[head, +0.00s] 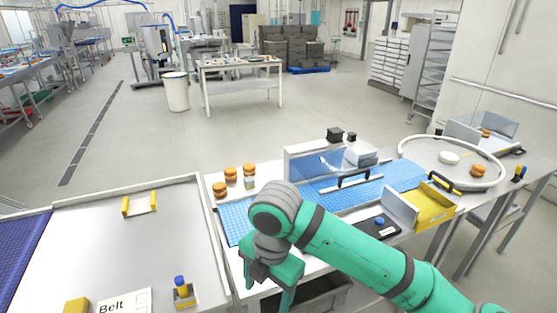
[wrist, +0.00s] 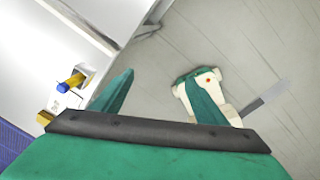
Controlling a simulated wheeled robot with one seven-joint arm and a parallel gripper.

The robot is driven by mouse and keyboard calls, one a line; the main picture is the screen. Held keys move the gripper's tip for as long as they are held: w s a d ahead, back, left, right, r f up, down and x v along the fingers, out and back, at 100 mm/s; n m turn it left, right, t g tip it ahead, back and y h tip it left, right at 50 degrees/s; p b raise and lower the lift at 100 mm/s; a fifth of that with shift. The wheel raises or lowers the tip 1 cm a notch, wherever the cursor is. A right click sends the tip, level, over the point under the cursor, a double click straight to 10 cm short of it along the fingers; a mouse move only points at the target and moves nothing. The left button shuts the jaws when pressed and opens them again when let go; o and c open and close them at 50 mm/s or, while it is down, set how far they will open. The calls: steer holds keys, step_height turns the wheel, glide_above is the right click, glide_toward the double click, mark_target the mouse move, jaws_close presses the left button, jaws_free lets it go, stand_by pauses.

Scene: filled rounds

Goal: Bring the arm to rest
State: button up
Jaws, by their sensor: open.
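My green arm reaches in from the bottom right of the head view, bends at a grey joint, and ends in my gripper (head: 270,290). The gripper hangs over the front left edge of the white work table (head: 236,262), with nothing seen in it. In the wrist view my gripper (wrist: 158,98) has its two green fingers spread wide apart, with grey floor between and beyond them. The fingertips are only partly seen in the head view.
Several orange-brown rounds (head: 230,173) stand behind the blue belt (head: 236,218). A yellow bin (head: 433,208) and a round turntable (head: 425,169) lie to the right.

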steer(key=w+a+r+m+t+y, duration=0.2)
steer(key=a+m+y, duration=0.15)
steer(key=a, duration=0.45)
steer(key=w+a+r+m+t+y, duration=0.1)
steer(key=a+m+t+y, duration=0.1)
steer(key=a+y, duration=0.4)
steer(key=w+a+r+m+t+y, duration=0.2)
steer(key=a+y, duration=0.1)
steer(key=a, duration=0.6)
steer(key=s+d+f+m+t+h, duration=0.5)
steer(key=d+f+m, duration=0.2)
steer(key=f+m, duration=0.35)
steer(key=s+d+f+m+t+h, duration=0.45)
steer(key=d+f+m, duration=0.25)
steer(key=f+m, duration=0.3)
steer(key=s+d+f+h, duration=0.1)
steer(key=s+d, duration=0.4)
steer(key=s, duration=0.7)
steer(key=s+d+f+h, duration=0.2)
steer(key=s+d, duration=0.4)
steer(key=s, duration=0.6)
steer(key=shift+d+m+h, duration=0.3)
steer(key=shift+h, duration=0.2)
